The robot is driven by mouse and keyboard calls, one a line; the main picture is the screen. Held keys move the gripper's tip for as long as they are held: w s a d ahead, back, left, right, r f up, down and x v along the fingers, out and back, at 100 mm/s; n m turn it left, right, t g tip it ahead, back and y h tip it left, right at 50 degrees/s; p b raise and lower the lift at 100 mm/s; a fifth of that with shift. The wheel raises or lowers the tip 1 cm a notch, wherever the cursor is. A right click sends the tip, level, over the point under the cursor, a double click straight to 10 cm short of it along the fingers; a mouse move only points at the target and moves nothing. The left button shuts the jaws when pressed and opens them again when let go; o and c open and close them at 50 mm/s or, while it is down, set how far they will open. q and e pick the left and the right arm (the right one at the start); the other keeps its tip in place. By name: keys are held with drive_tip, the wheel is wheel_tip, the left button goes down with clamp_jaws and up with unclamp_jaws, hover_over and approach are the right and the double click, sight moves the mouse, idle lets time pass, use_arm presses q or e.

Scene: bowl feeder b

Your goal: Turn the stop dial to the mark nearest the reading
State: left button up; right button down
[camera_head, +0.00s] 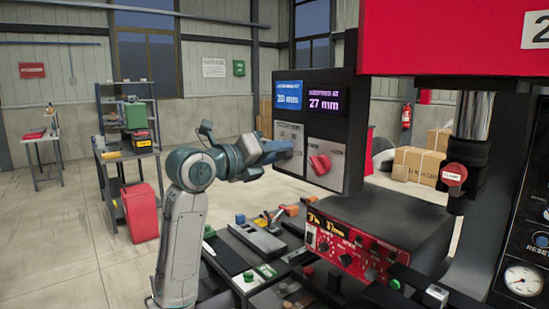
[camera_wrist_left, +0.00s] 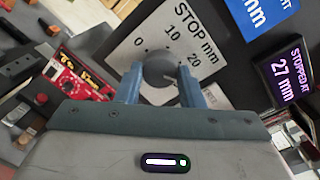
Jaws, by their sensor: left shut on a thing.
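The stop dial (camera_wrist_left: 158,66) is a round grey knob on a light plate (camera_wrist_left: 140,42) lettered STOP mm, with 0, 10 and 20 readable. Any marks past 20 are hidden behind a finger. My left gripper (camera_wrist_left: 161,85) is shut on the dial, one blue finger on each side. A pale line on the knob points toward the right finger, on the side beyond 20. In the head view my left gripper (camera_head: 284,149) reaches the panel and covers the dial. The purple display (camera_head: 324,101) reads STOPPED AT 27 mm. My right gripper is not in view.
A blue display (camera_head: 288,95) sits left of the purple one, its small lettering unclear. A red knob (camera_head: 319,164) stands out from the panel right of my gripper. A black column stands at right.

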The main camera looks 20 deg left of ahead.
use_arm(q)
drive_tip(key=shift+f+m, duration=0.2)
drive_tip(key=shift+m, duration=0.7)
drive_tip(key=m+b, duration=0.1)
drive_tip(key=m, duration=0.1)
drive_tip(key=shift+m, duration=0.4)
drive_tip(key=shift+m+b, duration=0.3)
drive_tip(key=shift+m, duration=0.2)
drive_tip(key=o, duration=1)
